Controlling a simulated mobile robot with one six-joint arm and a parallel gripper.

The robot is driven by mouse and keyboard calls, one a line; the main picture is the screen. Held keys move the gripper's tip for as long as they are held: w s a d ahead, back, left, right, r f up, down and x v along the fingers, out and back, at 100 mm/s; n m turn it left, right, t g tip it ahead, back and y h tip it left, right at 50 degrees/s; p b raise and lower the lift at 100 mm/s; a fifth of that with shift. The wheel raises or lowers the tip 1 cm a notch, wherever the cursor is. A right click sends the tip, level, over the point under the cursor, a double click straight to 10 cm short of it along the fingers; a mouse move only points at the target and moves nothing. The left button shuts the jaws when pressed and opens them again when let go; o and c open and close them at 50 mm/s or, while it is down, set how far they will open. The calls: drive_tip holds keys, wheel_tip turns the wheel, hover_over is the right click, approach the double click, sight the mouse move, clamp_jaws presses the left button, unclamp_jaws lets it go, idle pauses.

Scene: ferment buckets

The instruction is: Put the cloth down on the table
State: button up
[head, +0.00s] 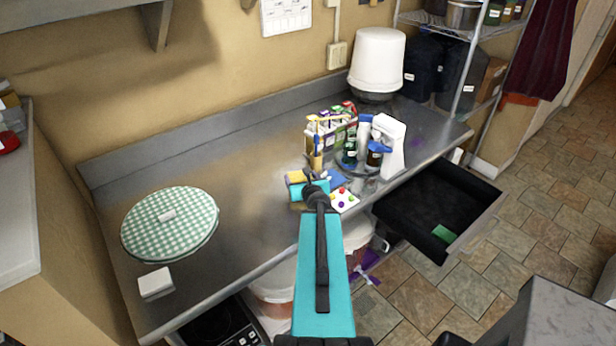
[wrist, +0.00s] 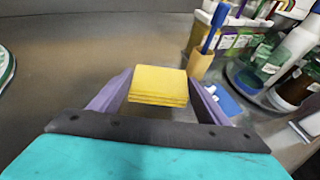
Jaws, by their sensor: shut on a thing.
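A folded yellow cloth (wrist: 158,85) is between the two purple fingers of my gripper (wrist: 156,96) in the wrist view. The fingers are shut on its sides. In the head view the cloth (head: 297,176) shows as a small yellow patch beyond my wrist, and my gripper (head: 306,184) is partly hidden by my arm. The cloth is over the middle of the steel table (head: 248,215). I cannot tell whether it touches the surface.
A rack of bottles and tools (head: 331,132) and a white spray bottle (head: 391,147) stand close on the right. A dotted white card (head: 343,200) lies near the front edge. A green checked round cover (head: 170,222) and white block (head: 156,283) are left. An open drawer (head: 432,205) juts out right.

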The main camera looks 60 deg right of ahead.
drive_tip(key=w+a+n+t+y, duration=0.1)
drive_tip(key=w+a, duration=0.3)
drive_tip(key=w+a+r+n+t+y+b, duration=0.1)
drive_tip(key=w+a+n+y, duration=0.1)
drive_tip(key=w+a, duration=0.2)
drive_tip(key=w+a+n+y+b, duration=0.1)
drive_tip(key=w+a+y, duration=0.1)
drive_tip(key=w+a, duration=0.2)
drive_tip(key=shift+r+n+t, duration=0.4)
drive_tip(key=w+a+r+n+y+b, duration=0.1)
drive_tip(key=w+a+n+y, duration=0.2)
drive_tip(key=a, duration=0.6)
drive_tip(key=w+a+r+n+y+b, duration=0.1)
drive_tip(key=w+a+n+y+b, duration=0.2)
drive_tip(key=a, duration=0.6)
drive_tip(key=w+a+r+n+y, duration=0.1)
drive_tip(key=w+a+n+y, duration=0.2)
drive_tip(key=a, duration=0.6)
drive_tip(key=s+a+n+g+y+b, duration=0.1)
drive_tip(key=a+n+g+y, duration=0.1)
drive_tip(key=a, duration=0.6)
drive_tip(key=s+a+r+n+g+y+b, duration=0.1)
drive_tip(key=a+n+g+y, duration=0.2)
drive_tip(key=a, duration=0.5)
drive_tip(key=shift+s+a+r+y, duration=0.25)
drive_tip(key=shift+a+y, duration=0.15)
drive_tip(key=shift+y, duration=0.1)
